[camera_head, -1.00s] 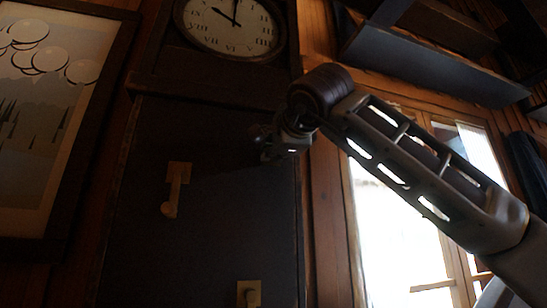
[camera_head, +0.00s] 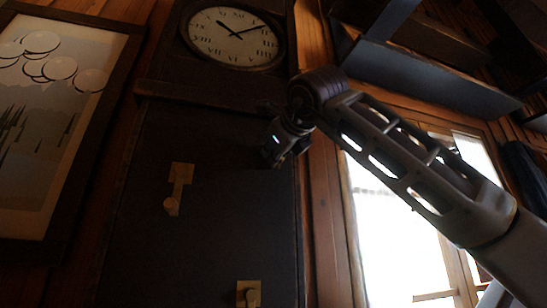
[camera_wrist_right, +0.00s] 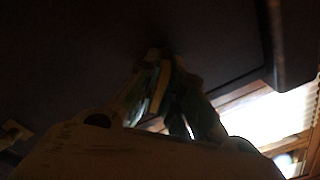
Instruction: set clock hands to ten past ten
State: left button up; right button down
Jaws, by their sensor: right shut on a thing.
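The clock face (camera_head: 207,42) is round and pale with dark Roman numerals, at the top of a tall dark case (camera_head: 225,215). The short hand points up-left near ten. The long hand points up-right near two. My right gripper (camera_head: 269,158) is at the case front below the face, toward its right edge. In the right wrist view my right gripper's fingers (camera_wrist_right: 158,82) are shut on a small part against the dark case, probably a knob. The fingers hide most of it, so its shape is unclear. My left gripper is not in view.
A brass lever (camera_head: 179,182) hangs on the case front, left of my right gripper. Another brass fitting (camera_head: 248,293) sits lower. A framed picture (camera_head: 45,110) hangs at left. A bright window (camera_head: 385,235) and dark shelves (camera_head: 425,70) are at right.

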jog(key=shift+a+f+m, duration=0.1)
jog(key=shift+f+m, duration=0.05)
jog(key=shift+m, duration=0.65)
jog(key=c, duration=1.6)
grip_release()
jog(key=shift+s, duration=0.15)
jog(key=v, duration=1.2)
